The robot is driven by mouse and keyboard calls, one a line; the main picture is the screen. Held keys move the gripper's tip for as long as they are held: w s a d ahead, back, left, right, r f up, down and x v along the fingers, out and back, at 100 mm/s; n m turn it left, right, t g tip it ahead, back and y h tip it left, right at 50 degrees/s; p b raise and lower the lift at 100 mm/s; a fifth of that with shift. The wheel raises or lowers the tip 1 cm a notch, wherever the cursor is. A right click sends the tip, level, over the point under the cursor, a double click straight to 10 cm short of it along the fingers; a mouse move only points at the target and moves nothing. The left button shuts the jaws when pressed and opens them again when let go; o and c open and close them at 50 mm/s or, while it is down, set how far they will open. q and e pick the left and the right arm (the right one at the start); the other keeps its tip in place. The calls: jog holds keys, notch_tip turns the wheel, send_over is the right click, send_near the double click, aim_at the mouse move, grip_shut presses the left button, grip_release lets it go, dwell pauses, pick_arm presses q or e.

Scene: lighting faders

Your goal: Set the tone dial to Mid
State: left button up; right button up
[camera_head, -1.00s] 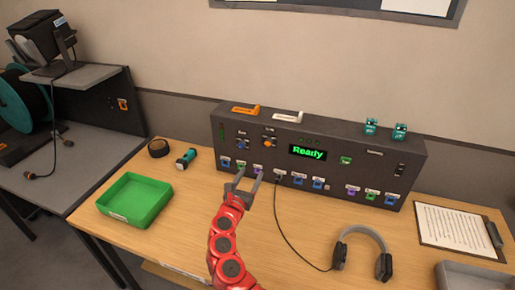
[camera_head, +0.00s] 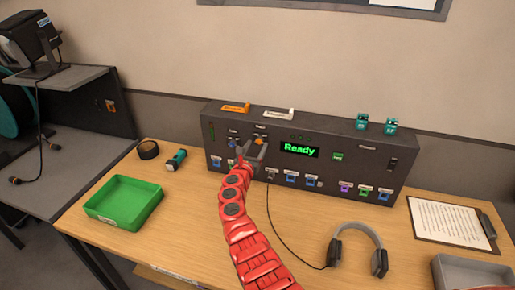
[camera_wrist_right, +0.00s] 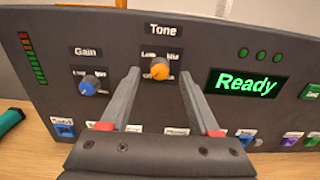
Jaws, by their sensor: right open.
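The dark console (camera_head: 350,173) stands on the table with its panel facing me. Its orange tone dial (camera_wrist_right: 159,69) sits under the "Tone" label in the right wrist view; in the head view the dial (camera_head: 259,140) shows just above my gripper. The scale by it reads "Low" and "Mid"; I cannot tell exactly where its pointer rests. My right gripper (camera_head: 252,150) is open in front of the panel. In the right wrist view its fingers (camera_wrist_right: 160,78) point at the panel on either side of the dial, apart from it. My left gripper is not in view.
A blue gain dial (camera_wrist_right: 93,86) sits left of the tone dial. The green "Ready" display (camera_wrist_right: 245,83) is to the right. Headphones (camera_head: 357,240) and a green tray (camera_head: 124,202) lie on the table, with a cable near my arm.

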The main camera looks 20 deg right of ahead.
aim_at(259, 140)
jog(key=shift+b+x, duration=0.45)
jog(key=shift+x, duration=0.35)
jog(key=shift+w+d, duration=0.15)
jog(key=shift+w, duration=0.1)
grip_shut()
